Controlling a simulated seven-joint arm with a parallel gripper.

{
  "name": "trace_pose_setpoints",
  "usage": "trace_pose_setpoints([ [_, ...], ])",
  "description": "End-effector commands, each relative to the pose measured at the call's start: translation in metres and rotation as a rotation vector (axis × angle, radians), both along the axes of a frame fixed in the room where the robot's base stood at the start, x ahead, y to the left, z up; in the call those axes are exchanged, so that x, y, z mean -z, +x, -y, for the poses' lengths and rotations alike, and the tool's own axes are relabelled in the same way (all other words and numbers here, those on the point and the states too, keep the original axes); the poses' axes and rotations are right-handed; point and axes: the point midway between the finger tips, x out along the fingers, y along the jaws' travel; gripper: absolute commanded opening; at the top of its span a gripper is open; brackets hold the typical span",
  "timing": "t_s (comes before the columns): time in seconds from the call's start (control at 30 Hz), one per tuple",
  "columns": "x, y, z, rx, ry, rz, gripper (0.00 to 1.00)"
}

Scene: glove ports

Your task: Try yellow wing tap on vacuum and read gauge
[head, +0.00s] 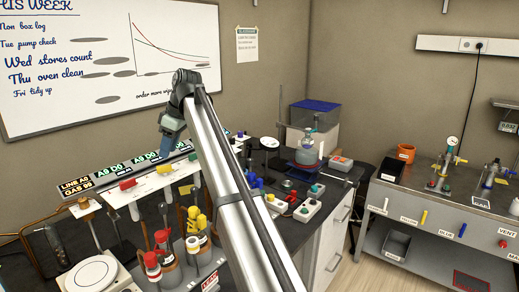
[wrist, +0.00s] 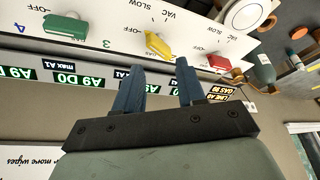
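The yellow wing tap (wrist: 157,45) sits on a white panel (wrist: 100,42) marked GAS, OFF, VAC and SLOW. In the head view the yellow tap (head: 164,168) is on the long white rail. I cannot tell its exact setting; its wing partly covers the GAS mark. My gripper (wrist: 160,70) is open and empty, its two blue fingers apart and just short of the yellow tap. In the head view my gripper (head: 166,147) is near this tap. A small dial (head: 452,141) stands on the right bench; I cannot tell whether it is the task's gauge, and its reading is too small.
A red tap (wrist: 218,63) and a green tap (wrist: 65,28) flank the yellow one. Lit signs (head: 145,159) run behind the rail. Red-topped and yellow-handled items (head: 197,220) crowd the bench in front. A round white plate (head: 90,275) is at front left.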

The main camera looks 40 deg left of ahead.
Motion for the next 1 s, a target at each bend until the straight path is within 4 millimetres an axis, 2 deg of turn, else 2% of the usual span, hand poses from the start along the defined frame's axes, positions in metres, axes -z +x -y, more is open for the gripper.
trace_pose_setpoints([
  [0.2,-0.034,0.008,0.011,0.001,0.002,0.001,0.39],
  [0.5,-0.075,0.017,0.026,0.012,-0.001,-0.003,0.39],
  [0.57,-0.073,0.017,0.023,0.07,0.0,-0.017,0.39],
  [0.73,-0.071,0.036,0.018,0.268,0.025,0.017,0.39],
  [1.0,-0.049,0.071,0.034,0.502,0.061,0.115,0.39],
])
